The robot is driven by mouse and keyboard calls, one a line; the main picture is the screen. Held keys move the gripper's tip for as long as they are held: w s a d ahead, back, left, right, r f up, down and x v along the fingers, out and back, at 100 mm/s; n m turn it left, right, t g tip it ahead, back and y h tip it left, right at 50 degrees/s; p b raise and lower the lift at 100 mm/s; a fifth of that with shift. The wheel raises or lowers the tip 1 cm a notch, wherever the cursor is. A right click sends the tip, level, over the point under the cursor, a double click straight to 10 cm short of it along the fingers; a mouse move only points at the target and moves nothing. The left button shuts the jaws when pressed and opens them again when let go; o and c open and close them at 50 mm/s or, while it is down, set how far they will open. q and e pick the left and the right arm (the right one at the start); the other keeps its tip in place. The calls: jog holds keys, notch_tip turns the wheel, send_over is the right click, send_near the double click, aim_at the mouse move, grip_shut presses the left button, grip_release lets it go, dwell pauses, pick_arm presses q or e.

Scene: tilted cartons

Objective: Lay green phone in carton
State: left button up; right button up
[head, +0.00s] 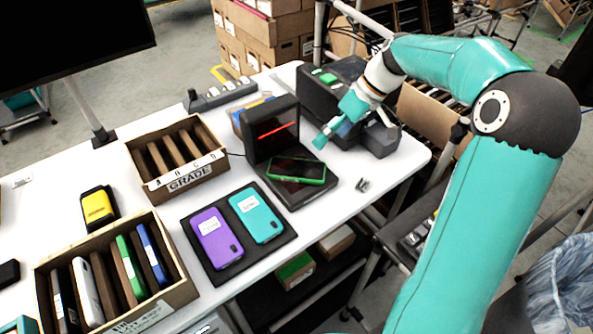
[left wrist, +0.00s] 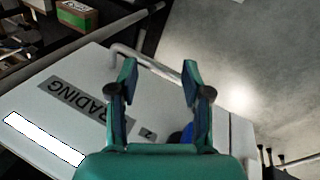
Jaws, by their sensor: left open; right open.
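A dark phone with a green edge (head: 297,170) lies flat on the black scanner stand (head: 290,190), screen up. A carton with dividers, marked GRADE (head: 188,181), stands left of it; its slots look empty. A second carton (head: 160,309) at the lower left holds several upright phones, one with a green edge (head: 130,268). My right gripper (head: 325,136) is open and empty, above and to the right of the green-edged phone, apart from it. My left gripper (left wrist: 160,72) is open and empty in the left wrist view, over a white surface with GRADING lettering; the head view does not clearly show it.
A purple phone (head: 216,238) and a teal phone (head: 257,215) lie on a black mat in front. A yellow-faced device (head: 97,208) stands between the cartons. A black case (head: 325,95) stands behind my right gripper.

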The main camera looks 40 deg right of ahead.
notch_tip(320, 180, up, 3)
jog(key=n+h, duration=0.2)
jog(key=n, duration=0.4)
send_over(297, 168)
jog(key=s+d, duration=0.2)
jog(key=s, duration=0.1)
notch_tip(297, 168, down, 10)
jog(key=shift+a+f+p, duration=0.1)
jog(key=shift+f+p, duration=0.05)
jog(key=shift+p, duration=0.15)
jog(key=shift+w+p+x, duration=0.2)
jog(key=shift+p+x, duration=0.25)
jog(key=shift+x, duration=0.9)
jog(key=shift+w+p+x, duration=0.15)
jog(key=shift+p+x, duration=0.25)
jog(key=shift+x, duration=1)
jog(key=c, duration=1.2)
jog(key=shift+c, duration=1.2)
jog(key=shift+r, duration=0.3)
